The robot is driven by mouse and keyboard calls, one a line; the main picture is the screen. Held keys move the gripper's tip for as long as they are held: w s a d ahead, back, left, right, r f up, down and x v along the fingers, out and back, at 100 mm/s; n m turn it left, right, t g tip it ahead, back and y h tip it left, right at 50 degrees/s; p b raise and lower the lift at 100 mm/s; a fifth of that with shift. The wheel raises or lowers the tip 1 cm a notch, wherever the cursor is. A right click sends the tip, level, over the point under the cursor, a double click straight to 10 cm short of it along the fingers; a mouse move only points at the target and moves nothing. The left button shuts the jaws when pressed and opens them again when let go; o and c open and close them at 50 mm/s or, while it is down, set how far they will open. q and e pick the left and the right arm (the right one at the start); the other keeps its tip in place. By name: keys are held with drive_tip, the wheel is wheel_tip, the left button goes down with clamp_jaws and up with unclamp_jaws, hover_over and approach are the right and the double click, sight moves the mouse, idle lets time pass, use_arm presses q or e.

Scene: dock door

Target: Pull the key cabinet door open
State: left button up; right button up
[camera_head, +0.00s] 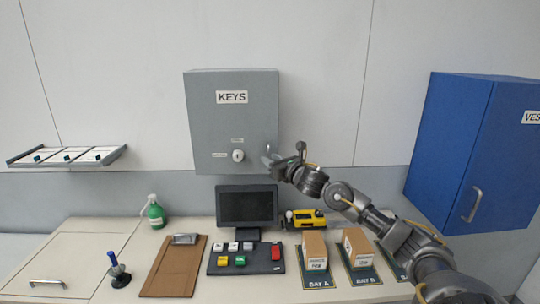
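The grey key cabinet (205,120) with a "KEYS" label hangs on the wall at upper middle. Its door looks closed. A round pale knob (238,155) sits low on its front, with small labels beside and above it. My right gripper (285,153) is at the cabinet's lower right edge, to the right of the knob and apart from it. Its two fingers are spread with nothing visible between them. I cannot tell whether a finger touches the cabinet. My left gripper is not in view.
A blue cabinet (455,140) hangs at right, a shelf (68,156) at left.

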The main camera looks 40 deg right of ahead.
drive_tip(key=shift+w, duration=0.2)
drive_tip(key=shift+a, duration=0.1)
clamp_jaws()
